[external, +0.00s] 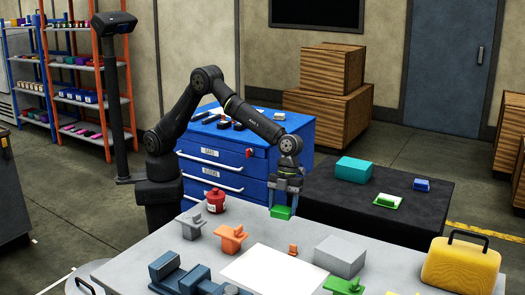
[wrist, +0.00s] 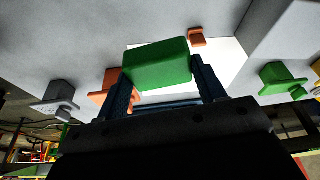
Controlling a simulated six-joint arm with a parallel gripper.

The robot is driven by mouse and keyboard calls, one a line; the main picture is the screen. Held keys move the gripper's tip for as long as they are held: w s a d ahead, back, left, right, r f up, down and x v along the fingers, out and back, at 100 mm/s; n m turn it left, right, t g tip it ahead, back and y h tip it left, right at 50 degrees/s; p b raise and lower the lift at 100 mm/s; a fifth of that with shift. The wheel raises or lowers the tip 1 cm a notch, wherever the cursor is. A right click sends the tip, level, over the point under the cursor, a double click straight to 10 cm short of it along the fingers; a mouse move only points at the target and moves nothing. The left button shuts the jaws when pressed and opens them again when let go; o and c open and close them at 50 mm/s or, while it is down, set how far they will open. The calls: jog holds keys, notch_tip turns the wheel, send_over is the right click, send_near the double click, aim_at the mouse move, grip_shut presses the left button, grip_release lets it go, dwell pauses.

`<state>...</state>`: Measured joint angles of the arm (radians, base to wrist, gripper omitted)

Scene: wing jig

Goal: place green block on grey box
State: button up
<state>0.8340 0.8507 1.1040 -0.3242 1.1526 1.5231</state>
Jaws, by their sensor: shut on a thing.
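The green block (external: 281,212) is held in my gripper (external: 286,199), just above the far edge of the grey table. In the wrist view the green block (wrist: 157,63) sits between the two fingers of my gripper (wrist: 160,80), which is shut on it. The grey box (external: 341,256) stands on the table, to the right of and nearer the camera than my gripper. It also shows at the upper right in the wrist view (wrist: 285,38). The grey box's top looks bare.
A black bench (external: 400,225) carrying a teal box (external: 354,169) stands behind.

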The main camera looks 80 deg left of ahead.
jog(key=shift+s+d+r, duration=0.15)
jog(key=shift+s+r, duration=0.1)
jog(key=shift+s, duration=0.05)
jog(key=shift+s+d+r+n, duration=0.15)
jog(key=shift+d+n, duration=0.1)
jog(key=shift+n, duration=0.15)
jog(key=w+d+r+n+t, duration=0.1)
jog(key=d+r+n+t, duration=0.4)
jog(key=d+n, duration=0.8)
jog(key=n, duration=0.3)
send_over(330, 239)
jog(key=s, duration=0.1)
jog(key=shift+g, duration=0.3)
jog(key=f, duration=0.5)
jog(key=shift+a, duration=0.35)
jog(key=shift+f, duration=2)
jog(key=o, duration=1)
jog(key=shift+f, duration=0.15)
jog(key=shift+o, duration=0.2)
